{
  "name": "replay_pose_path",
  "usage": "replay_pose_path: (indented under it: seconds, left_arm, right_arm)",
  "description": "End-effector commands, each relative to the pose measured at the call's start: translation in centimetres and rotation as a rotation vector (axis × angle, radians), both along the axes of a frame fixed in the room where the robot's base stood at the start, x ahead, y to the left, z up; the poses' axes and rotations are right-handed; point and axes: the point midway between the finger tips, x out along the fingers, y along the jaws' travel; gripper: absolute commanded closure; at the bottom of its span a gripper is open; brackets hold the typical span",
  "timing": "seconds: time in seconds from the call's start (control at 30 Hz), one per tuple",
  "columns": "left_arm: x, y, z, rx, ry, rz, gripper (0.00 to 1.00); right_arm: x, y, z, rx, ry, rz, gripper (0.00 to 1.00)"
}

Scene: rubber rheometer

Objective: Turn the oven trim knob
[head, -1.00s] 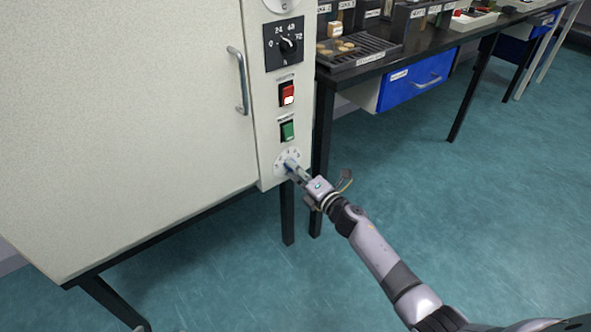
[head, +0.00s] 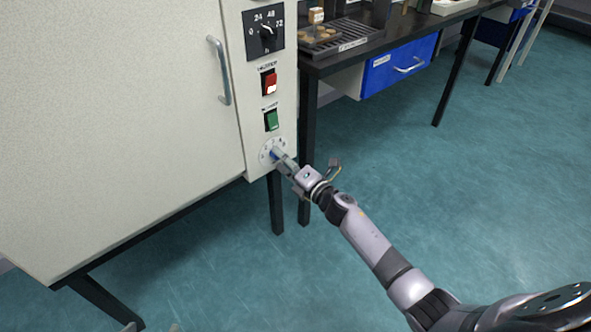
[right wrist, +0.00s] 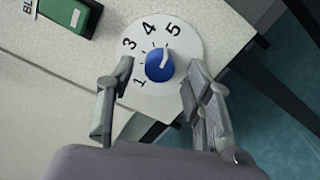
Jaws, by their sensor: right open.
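The oven trim knob is a blue knob (right wrist: 159,65) on a round white dial (right wrist: 188,48) numbered up to 5, low on the oven's control panel. Its white mark points roughly toward 5. In the head view the knob (head: 274,155) is partly covered by my right gripper (head: 281,160). In the right wrist view the right gripper (right wrist: 160,80) is open, with one finger on each side of the knob and gaps between. The left finger covers part of the dial. Small tips at the head view's bottom left edge may be my left gripper; too little shows.
Above the dial are a green switch (head: 271,120), a red switch (head: 269,82) and a black timer knob (head: 266,31). The oven door handle (head: 219,70) is left of them. A dark bench with a blue drawer (head: 399,65) stands at right. The floor in front is clear.

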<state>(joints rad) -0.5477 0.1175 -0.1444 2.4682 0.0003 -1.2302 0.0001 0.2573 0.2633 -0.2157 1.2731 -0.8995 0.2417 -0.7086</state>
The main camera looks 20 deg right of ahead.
Motion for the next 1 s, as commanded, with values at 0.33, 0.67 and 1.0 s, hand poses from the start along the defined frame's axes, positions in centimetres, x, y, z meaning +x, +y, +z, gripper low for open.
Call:
replay_pose_path:
  seconds: [0.33,0.67,1.0]
  left_arm:
    - [0.0,0.0,0.0,-0.001,0.000,-0.001,0.41]
    - [0.0,0.0,0.0,-0.001,0.000,-0.001,0.41]
    - [0.0,0.0,0.0,-0.001,0.000,-0.001,0.41]
  right_arm:
    - [-6.4,-2.3,-0.1,-0.001,0.003,0.000,0.53]
    - [-10.3,-3.8,0.0,0.000,0.001,0.000,0.53]
    - [-10.6,-3.9,0.0,0.000,0.000,0.000,0.53]
